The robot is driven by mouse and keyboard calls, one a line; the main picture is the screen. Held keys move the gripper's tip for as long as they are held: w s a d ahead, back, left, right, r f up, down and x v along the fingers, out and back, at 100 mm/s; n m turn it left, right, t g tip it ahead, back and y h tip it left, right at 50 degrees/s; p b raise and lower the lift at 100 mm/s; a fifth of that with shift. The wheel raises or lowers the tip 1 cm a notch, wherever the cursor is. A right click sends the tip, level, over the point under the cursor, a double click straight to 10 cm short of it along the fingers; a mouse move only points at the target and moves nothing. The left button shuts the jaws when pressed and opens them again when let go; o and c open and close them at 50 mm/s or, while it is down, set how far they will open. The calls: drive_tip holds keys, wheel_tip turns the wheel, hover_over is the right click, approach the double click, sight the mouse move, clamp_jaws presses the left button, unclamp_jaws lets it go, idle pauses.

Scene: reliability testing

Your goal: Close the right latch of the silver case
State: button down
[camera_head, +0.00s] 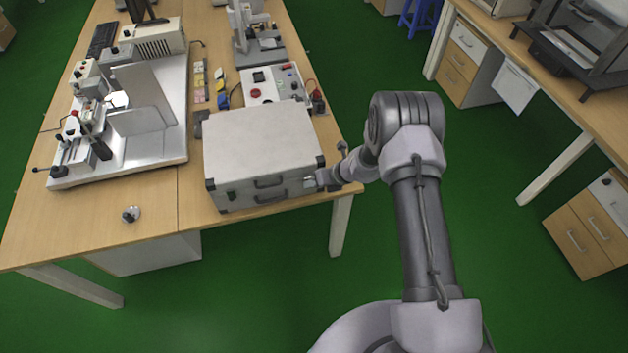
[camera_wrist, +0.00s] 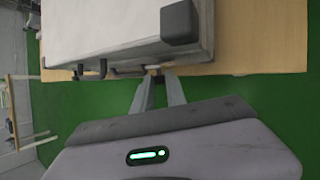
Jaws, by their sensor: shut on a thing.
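The silver case (camera_head: 262,145) lies flat near the front edge of the wooden table with its lid down. It has black corners, and a dark handle (camera_head: 270,183) on its front face. My gripper (camera_head: 311,182) is at the right end of that front face. In the wrist view the case (camera_wrist: 110,25) fills the top. The two fingers of my gripper (camera_wrist: 158,75) come together at the small right latch (camera_wrist: 153,67) on the case's front edge and are shut on it. The fingertips hide much of the latch, so its exact position cannot be told.
A control box (camera_head: 272,85) with a red button stands behind the case. A white machine base (camera_head: 170,110) with equipment is to its left. Green floor (camera_head: 260,290) is free in front.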

drive_tip(key=shift+w+a+r+m+g+h+p, duration=0.15)
drive_tip(key=shift+w+r+m+g+h, duration=0.2)
drive_tip(key=shift+g, duration=0.4)
drive_tip(key=shift+w+a+r+m+g+h+p, duration=0.1)
drive_tip(key=shift+w+r+m+g+h+p, duration=0.1)
drive_tip(key=shift+w+g, duration=0.4)
drive_tip(key=shift+s+g, duration=0.15)
drive_tip(key=shift+g, duration=0.1)
drive_tip(key=c, duration=1.4)
unclamp_jaws()
drive_tip(key=shift+o, duration=0.2)
drive_tip(key=p+v, duration=0.1)
drive_tip(key=v, duration=1.6)
drive_tip(key=shift+d+r, duration=0.15)
drive_tip(key=shift+r, duration=0.1)
